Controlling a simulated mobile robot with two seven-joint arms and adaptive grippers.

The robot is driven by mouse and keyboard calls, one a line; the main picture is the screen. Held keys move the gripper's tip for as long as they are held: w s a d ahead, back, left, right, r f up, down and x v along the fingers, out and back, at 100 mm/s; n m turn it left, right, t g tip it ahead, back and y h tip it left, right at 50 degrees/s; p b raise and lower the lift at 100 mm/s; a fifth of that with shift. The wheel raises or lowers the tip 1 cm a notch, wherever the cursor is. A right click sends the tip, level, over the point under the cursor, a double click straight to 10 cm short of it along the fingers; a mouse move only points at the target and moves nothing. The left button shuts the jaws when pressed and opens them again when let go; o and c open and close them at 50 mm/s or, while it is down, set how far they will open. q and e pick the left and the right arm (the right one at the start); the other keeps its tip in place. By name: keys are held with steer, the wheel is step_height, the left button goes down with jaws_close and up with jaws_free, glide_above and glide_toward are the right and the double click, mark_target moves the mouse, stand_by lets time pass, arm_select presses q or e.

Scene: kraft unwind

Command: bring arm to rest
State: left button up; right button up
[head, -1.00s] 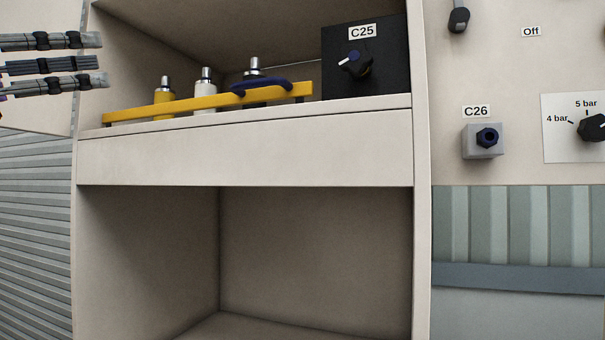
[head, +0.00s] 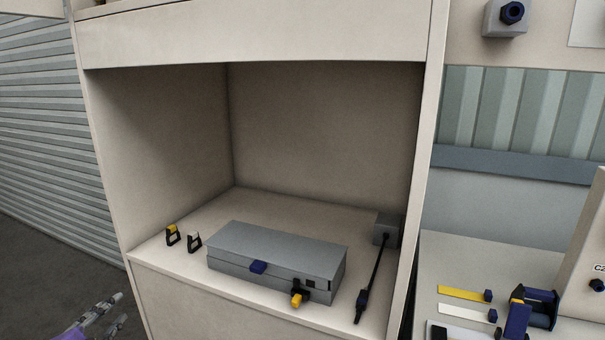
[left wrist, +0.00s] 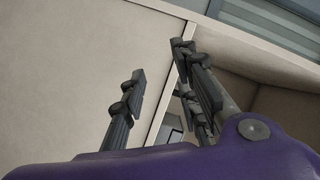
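My left gripper (head: 112,312) is low at the left of the head view, in front of the cabinet and apart from its shelf. Only its grey fingers and a bit of purple body show. In the left wrist view the gripper's fingers (left wrist: 165,75) are spread apart with nothing between them. My right gripper is in neither view.
A grey case (head: 270,262) with a blue latch sits on the lower shelf (head: 170,257). Beside it are two small clips (head: 184,238) and a black rod (head: 372,280). Strips and a blue-black device (head: 532,308) lie on the right-hand bench.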

arm_select(q)
steer(key=s+d+f+n+g, duration=0.25)
steer(key=s+d+f, duration=0.25)
steer(key=s+f, duration=0.4)
steer(key=s+d+f+n+g, duration=0.2)
steer(key=s+d+f+n, duration=0.3)
steer(key=f, duration=0.5)
steer(key=s+d+f+n+g, duration=0.1)
steer(key=s+d+f, duration=0.2)
steer(key=s+d, duration=0.2)
steer(key=s+d+f+n+g+p, duration=0.1)
steer(key=s+d+f, duration=0.2)
steer(key=s+d, duration=0.2)
steer(key=s+d+f+n+g+h, duration=0.1)
steer(key=s+d, duration=0.4)
steer(key=s, duration=0.5)
step_height(320, 180, down, 2)
steer(key=shift+d+n+p, duration=0.3)
steer(key=shift+n+p, duration=0.1)
steer(key=shift+n, duration=0.05)
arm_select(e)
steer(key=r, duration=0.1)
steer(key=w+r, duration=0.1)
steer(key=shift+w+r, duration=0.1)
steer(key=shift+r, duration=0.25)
